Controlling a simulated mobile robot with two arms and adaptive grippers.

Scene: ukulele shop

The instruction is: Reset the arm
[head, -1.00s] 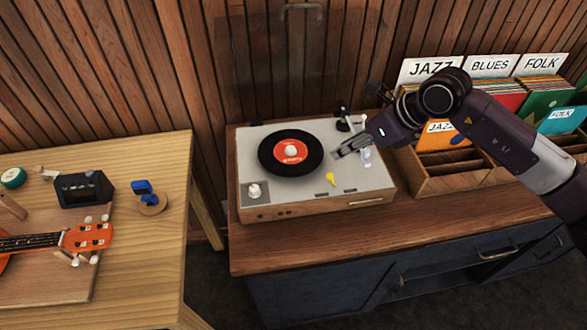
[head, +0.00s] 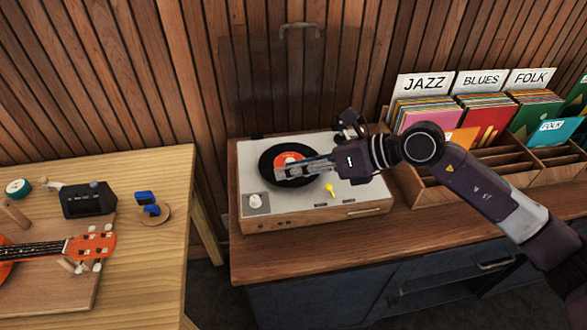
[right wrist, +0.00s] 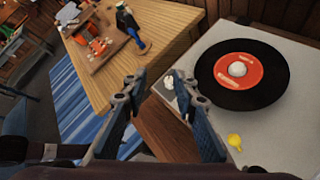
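My right arm reaches in from the right in the head view. Its gripper (head: 280,171) is above the turntable (head: 330,212), in front of part of the black record with its orange-red label (head: 287,159). In the right wrist view the two fingers (right wrist: 155,100) stand apart with nothing between them, so the gripper is open and empty. The record (right wrist: 262,92) lies flat on the turntable to the right of the fingers there. The turntable's tonearm is mostly hidden behind my wrist in the head view. My left gripper is not in view.
A wooden cabinet (head: 300,250) carries the turntable and a record rack (head: 440,188) labelled JAZZ, BLUES and FOLK. A pale wooden table (head: 150,240) at left holds an orange ukulele (head: 92,245), a black device (head: 84,200) and a blue clip-like item (head: 146,203). A gap separates table and cabinet.

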